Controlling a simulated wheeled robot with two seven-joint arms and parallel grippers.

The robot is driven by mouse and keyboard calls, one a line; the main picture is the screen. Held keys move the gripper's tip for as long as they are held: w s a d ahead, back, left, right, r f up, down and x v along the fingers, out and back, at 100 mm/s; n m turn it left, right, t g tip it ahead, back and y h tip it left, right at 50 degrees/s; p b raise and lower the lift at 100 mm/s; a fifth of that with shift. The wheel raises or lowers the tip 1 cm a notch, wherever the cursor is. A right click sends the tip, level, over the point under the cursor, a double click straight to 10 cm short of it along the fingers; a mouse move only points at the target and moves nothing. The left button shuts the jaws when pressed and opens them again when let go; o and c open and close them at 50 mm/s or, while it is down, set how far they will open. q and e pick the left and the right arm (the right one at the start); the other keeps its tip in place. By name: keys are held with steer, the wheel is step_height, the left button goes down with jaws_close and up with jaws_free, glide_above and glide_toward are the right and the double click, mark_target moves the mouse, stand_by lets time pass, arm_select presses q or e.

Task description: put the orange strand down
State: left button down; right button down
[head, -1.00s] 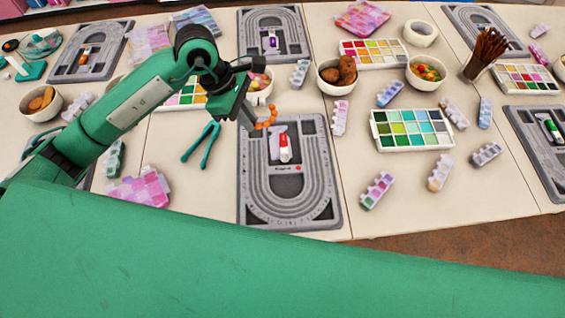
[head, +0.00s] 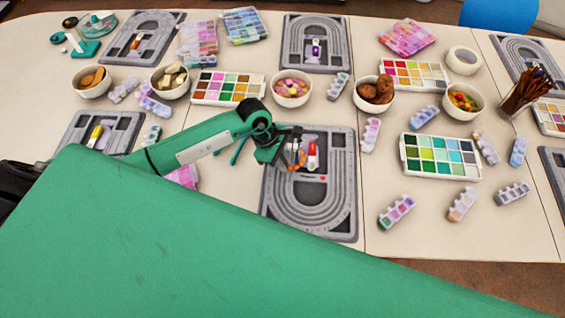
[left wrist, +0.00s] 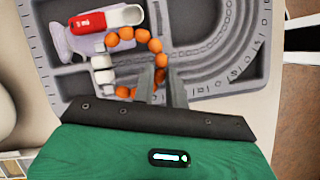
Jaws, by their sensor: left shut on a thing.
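The orange strand (left wrist: 155,46) is a curved row of round orange beads. In the left wrist view it arcs over the grey bead board (left wrist: 215,62), close to a red tube with a white end (left wrist: 88,23). My left gripper (left wrist: 160,88) is shut on the strand near its lower side. In the head view the left gripper (head: 290,155) is over the upper left part of the middle front bead board (head: 308,222), just left of the red tube (head: 312,156). I cannot tell whether the beads touch the board. My right gripper is not in view.
White pieces (left wrist: 102,68) lie beside the strand; I cannot tell if they belong to it. A bowl of pink sweets (head: 291,86) stands behind the board. A green paint palette (head: 440,156) lies right of it. The board's lower half is clear.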

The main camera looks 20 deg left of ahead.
arm_select(q)
steer(key=shift+f, duration=1.2)
steer(key=c, duration=1.6)
jaws_free()
steer(key=shift+o, duration=1)
steer(key=b+v, duration=0.2)
steer(key=v, duration=1)
